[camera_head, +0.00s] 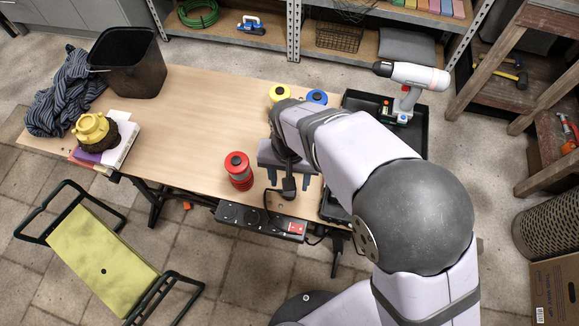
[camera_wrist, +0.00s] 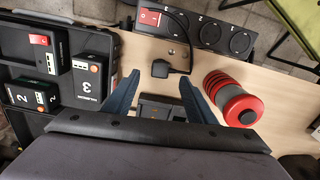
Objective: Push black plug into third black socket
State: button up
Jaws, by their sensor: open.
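The black plug (camera_wrist: 170,68) lies on the bench top in the wrist view, just beyond my fingertips and apart from the socket strip. Its cable loops up toward the switch end of the strip. The black socket strip (camera_wrist: 222,31) has round sockets and a red switch (camera_wrist: 150,17) at one end. The strip also runs along the bench's near edge in the head view (camera_head: 235,214). The third socket cannot be picked out surely. My gripper (camera_wrist: 158,82) is open and empty, with a blue finger on each side. In the head view my gripper (camera_head: 289,179) is low over the bench.
A red-and-black canister (camera_wrist: 228,97) stands close to my gripper; the head view shows it too (camera_head: 239,170). A black tray (camera_wrist: 20,67) with battery packs and a drill (camera_head: 410,80) lies on the opposite side. Yellow (camera_head: 279,93) and blue (camera_head: 317,97) canisters stand behind my wrist.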

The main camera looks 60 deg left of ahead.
aim_at(290, 193)
jog(key=shift+f, duration=0.5)
jog(key=shift+a+f+p, duration=0.15)
jog(key=shift+f+p, duration=0.6)
jog(key=shift+f, duration=1.85)
jog(key=c, duration=1.1)
